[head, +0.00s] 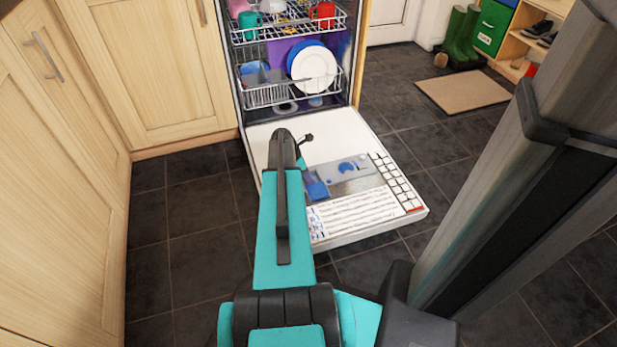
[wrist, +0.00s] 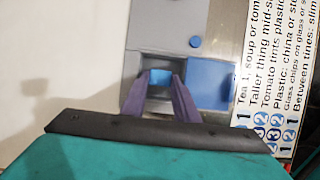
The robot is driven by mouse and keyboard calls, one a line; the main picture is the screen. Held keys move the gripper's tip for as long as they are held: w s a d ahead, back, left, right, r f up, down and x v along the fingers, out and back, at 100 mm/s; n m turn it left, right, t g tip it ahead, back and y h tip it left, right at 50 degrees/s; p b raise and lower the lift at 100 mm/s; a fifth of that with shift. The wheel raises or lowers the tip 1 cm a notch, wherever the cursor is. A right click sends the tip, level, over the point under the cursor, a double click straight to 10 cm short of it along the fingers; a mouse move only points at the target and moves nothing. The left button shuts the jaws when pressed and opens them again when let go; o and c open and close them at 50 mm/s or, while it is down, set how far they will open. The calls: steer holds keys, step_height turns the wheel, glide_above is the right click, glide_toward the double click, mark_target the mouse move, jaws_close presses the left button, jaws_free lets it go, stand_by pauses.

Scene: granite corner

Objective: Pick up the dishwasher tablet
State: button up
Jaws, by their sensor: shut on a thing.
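In the wrist view my gripper (wrist: 160,80) has its two purple fingers closed on a small blue block, the dishwasher tablet (wrist: 160,76). The tablet's lower part is hard to make out between the fingers. The fingers are over the grey detergent dispenser (wrist: 150,60) in the open dishwasher door. I cannot tell whether the tablet is clear of the dispenser's compartment. The dispenser's blue lid (wrist: 208,86) lies open just right of the fingers. In the head view my arm covers the left of the door, and the tablet cannot be made out there.
The dishwasher door (head: 335,128) lies open, with printed text and a keypad-like strip along its right. Racks (head: 262,96) with plates and cups are behind it. Wooden cabinets (head: 155,70) stand on the left. Dark tiled floor is free around the door.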

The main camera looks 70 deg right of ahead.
step_height(320, 180, up, 9)
steer(key=p, duration=0.3)
steer(key=shift+r+p, duration=0.2)
steer(key=shift+p, duration=0.2)
